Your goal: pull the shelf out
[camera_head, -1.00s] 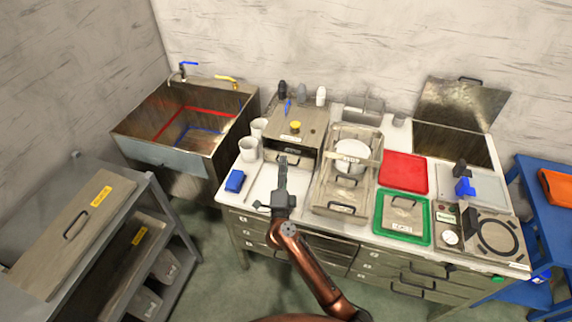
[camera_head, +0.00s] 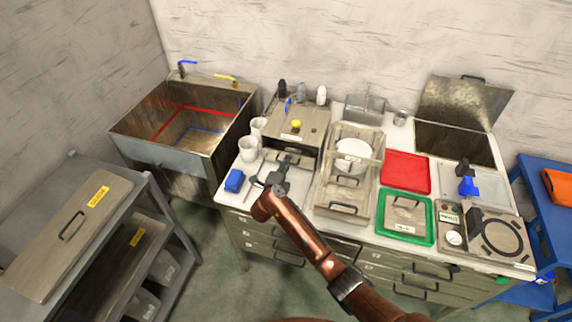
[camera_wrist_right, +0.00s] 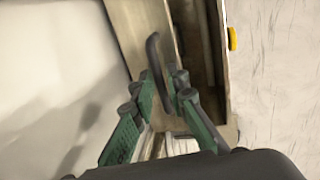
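A metal box unit (camera_head: 312,113) with a yellow knob on top stands at the back of the white counter. Its low front, with a dark handle, faces me and is partly hidden by my right gripper (camera_head: 288,161). In the right wrist view, the dark curved handle (camera_wrist_right: 155,62) stands on a tan metal panel (camera_wrist_right: 137,28), which I take to be the shelf front. My green right fingers (camera_wrist_right: 164,84) are apart, with the handle's near end between or just beyond their tips. I cannot tell whether they touch it. My left gripper is out of view.
White cups (camera_head: 248,148) and a blue block (camera_head: 234,180) stand left of my right gripper. A metal rack with a white pot (camera_head: 352,155) stands close on its right. A red tray (camera_head: 405,172) and green tray (camera_head: 427,238) lie further right.

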